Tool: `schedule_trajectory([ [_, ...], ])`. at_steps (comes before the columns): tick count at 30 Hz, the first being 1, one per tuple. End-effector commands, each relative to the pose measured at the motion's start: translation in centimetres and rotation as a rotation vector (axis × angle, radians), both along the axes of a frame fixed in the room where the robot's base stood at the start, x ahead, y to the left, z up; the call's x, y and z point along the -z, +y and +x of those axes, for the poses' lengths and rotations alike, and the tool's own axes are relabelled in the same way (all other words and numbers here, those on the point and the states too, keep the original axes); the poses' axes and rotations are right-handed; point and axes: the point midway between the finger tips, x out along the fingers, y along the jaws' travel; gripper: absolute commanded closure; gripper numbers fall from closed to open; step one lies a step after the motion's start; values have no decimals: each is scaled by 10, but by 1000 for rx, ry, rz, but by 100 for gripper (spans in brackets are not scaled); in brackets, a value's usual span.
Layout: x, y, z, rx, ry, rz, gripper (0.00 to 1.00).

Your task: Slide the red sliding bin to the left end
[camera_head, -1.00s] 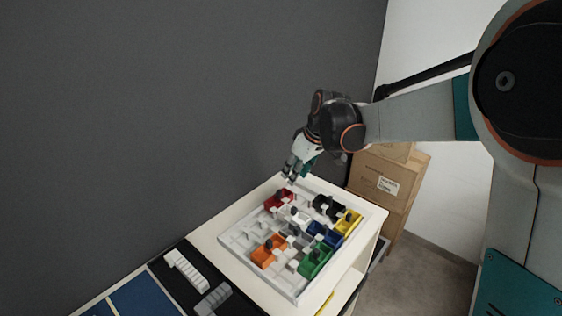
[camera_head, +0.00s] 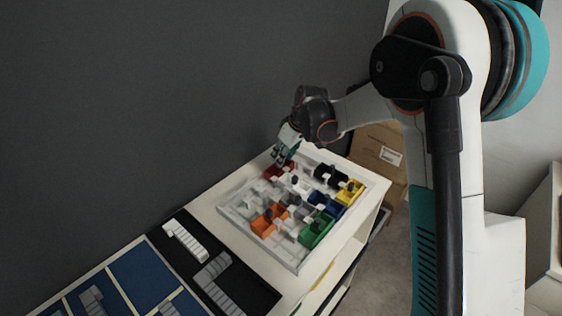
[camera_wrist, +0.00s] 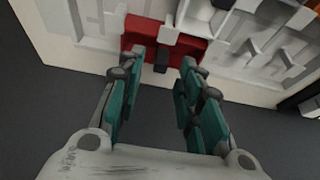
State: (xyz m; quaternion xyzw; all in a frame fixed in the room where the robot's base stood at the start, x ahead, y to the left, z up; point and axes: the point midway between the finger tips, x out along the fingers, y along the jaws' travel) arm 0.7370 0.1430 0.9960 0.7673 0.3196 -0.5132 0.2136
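The red sliding bin (camera_head: 271,173) sits at the far back-left edge of a white tray (camera_head: 262,250) with raised guides. In the head view my gripper (camera_head: 281,160) is over the red bin and hides part of it. In the wrist view the red bin (camera_wrist: 142,30) lies just past my fingertips, with its dark knob (camera_wrist: 162,62) between them. The two teal-padded fingers of my gripper (camera_wrist: 160,68) are spread on either side of the knob. I see a gap between knob and fingers; contact cannot be told.
Orange (camera_head: 263,223), green (camera_head: 317,231), blue (camera_head: 331,206), yellow (camera_head: 351,191), black (camera_head: 329,175) and white (camera_head: 297,184) bins share the tray. A dark wall (camera_head: 130,100) rises behind the table. Cartons (camera_head: 375,150) stand beyond the table.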

Motion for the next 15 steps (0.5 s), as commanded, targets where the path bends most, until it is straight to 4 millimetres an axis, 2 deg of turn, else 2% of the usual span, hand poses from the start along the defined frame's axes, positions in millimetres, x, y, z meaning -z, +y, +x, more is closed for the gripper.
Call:
schedule_trajectory([
  [1, 8, 2, 2, -1, 0, 0, 67],
  [6, 20, 6, 6, -1, 0, 0, 67],
  [15, 22, 7, 6, 0, 0, 0, 67],
])
